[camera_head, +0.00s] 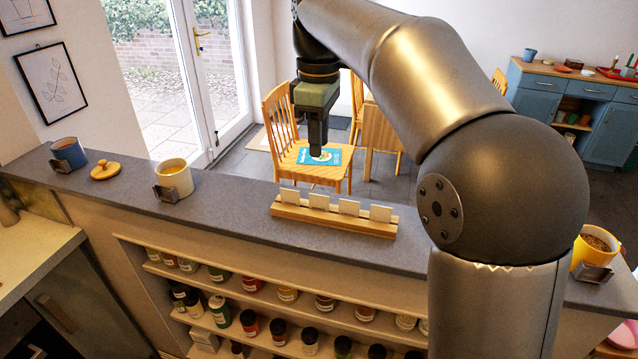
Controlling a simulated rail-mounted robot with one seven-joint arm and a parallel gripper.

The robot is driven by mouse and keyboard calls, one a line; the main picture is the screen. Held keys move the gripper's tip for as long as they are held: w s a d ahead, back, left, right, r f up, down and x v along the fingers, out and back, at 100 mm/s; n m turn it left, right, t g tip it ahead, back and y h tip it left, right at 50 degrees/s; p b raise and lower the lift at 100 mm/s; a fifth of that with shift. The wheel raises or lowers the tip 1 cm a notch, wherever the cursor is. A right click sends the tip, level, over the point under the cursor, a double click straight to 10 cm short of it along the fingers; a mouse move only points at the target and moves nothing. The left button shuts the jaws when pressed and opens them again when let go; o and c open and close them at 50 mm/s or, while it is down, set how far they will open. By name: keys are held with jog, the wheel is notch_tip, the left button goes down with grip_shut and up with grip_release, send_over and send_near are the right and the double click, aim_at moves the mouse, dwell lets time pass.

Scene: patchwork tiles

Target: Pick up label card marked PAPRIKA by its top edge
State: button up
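No writing can be read on the sides I see, so I cannot tell which is marked PAPRIKA. My gripper (318,152) points down above and apart from the cards, appearing in front of the chair. Its fingers overlap from this angle, so their opening is unclear. No card shows in it.
A yellow mug (596,246) stands right. Small dark holders sit beside the cups. Spice jars fill shelves below. The counter around the card holder is clear.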

aim_at(319, 196)
notch_tip(319, 196, down, 14)
jog(key=shift+r, duration=0.1)
dwell(0.4)
grip_shut()
jog(key=shift+c, duration=1.3)
grip_release()
jog(key=shift+r, duration=0.15)
jog(key=shift+r+p, duration=1)
jog(key=shift+p, duration=0.05)
grip_shut()
